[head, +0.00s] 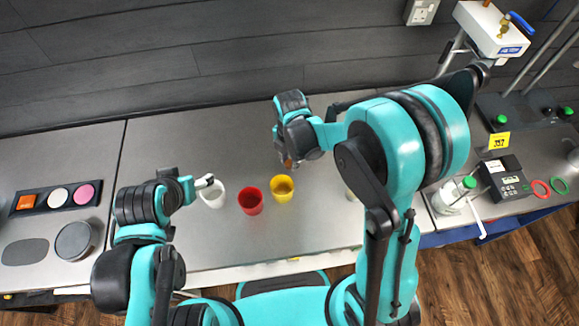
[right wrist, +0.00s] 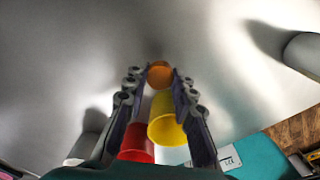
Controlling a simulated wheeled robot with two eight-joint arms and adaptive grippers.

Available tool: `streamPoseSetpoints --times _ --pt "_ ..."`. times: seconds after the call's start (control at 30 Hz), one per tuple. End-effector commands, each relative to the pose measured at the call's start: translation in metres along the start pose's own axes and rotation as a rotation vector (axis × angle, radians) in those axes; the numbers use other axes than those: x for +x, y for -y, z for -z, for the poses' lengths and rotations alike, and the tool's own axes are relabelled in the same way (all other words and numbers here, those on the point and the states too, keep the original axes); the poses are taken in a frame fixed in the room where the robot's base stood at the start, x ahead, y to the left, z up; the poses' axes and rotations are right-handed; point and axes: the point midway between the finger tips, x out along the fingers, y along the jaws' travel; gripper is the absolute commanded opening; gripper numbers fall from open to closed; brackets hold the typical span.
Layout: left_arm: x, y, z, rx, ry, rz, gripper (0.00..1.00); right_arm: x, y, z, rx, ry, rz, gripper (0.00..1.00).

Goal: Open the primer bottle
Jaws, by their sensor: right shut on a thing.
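My right gripper (head: 290,152) is shut on a small orange-brown round thing (head: 287,163) above the bench, behind the yellow cup. In the right wrist view this orange thing (right wrist: 160,74) sits between the fingertips (right wrist: 160,80); I cannot tell whether it is a cap or a whole bottle. No primer bottle label can be read. My left gripper (head: 206,183) is just above the white cup (head: 213,195); its fingers are too small to tell open from shut. A pale object (head: 350,193) is mostly hidden by my right arm.
A red cup (head: 250,201) and a yellow cup (head: 282,188) stand near the bench's front. At right are a green-capped bottle (head: 452,196), a black meter (head: 503,178) and a stand. At left are a block tray (head: 56,198) and a round grey dish (head: 74,240).

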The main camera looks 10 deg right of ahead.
Motion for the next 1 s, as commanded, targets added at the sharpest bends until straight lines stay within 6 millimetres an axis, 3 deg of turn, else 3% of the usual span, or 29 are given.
streamPoseSetpoints --times 0.27,0.67,0.7,0.77,1.0 --pt "0.009 0.000 -0.007 0.000 0.000 0.000 0.71 0.038 0.000 0.000 0.000 0.000 0.000 0.00" --pt "0.013 0.000 -0.009 0.000 0.000 0.000 0.71 0.043 0.000 0.000 0.000 0.000 0.000 0.00" --pt "0.012 0.000 -0.009 0.000 0.000 0.000 0.71 0.042 0.000 0.000 0.000 0.000 0.000 0.33" --pt "0.011 0.000 -0.008 0.000 0.000 0.000 0.71 0.042 0.000 0.000 0.000 0.000 0.000 0.46" --pt "0.011 0.000 -0.008 0.000 0.000 0.000 0.71 0.042 0.000 0.000 0.000 0.000 0.000 0.46"
